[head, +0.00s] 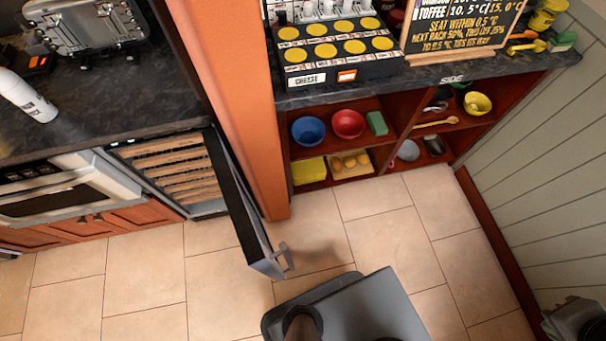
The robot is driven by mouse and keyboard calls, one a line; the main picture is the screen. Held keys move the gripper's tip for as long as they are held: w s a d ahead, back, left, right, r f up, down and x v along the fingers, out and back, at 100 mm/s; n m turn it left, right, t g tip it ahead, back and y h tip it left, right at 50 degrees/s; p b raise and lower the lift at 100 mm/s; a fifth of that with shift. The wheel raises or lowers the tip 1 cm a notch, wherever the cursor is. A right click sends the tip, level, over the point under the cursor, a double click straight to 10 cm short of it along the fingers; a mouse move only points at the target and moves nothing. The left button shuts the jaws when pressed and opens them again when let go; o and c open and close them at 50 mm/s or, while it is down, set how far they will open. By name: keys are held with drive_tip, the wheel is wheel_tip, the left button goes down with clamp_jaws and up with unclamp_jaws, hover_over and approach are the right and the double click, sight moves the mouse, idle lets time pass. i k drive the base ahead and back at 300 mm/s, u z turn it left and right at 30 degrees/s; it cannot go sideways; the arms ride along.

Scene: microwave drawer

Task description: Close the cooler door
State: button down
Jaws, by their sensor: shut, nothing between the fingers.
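The cooler (207,208) is built in under the dark counter at the left, and wooden slatted racks show inside it. Its door (243,205) stands wide open, swung out from the right side of the opening towards me. I see the door almost edge-on from above, dark along its length with a grey outer end. A grey bar handle (286,257) sticks out to the right near the door's free end. My gripper is not clearly visible in this view, so its place relative to the door is hidden.
An orange post (235,90) stands just behind the door's hinge side. A white oven (70,193) is left of the cooler. Shelves with bowls (348,124) are at the back right. My grey base is close to the door's free end. The tiled floor (380,240) right of the door is clear.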

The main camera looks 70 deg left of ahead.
sight(260, 256)
drive_tip(key=i, duration=0.85)
drive_tip(key=z, duration=4.75)
drive_tip(key=i, duration=0.4)
drive_tip(key=z, duration=3.05)
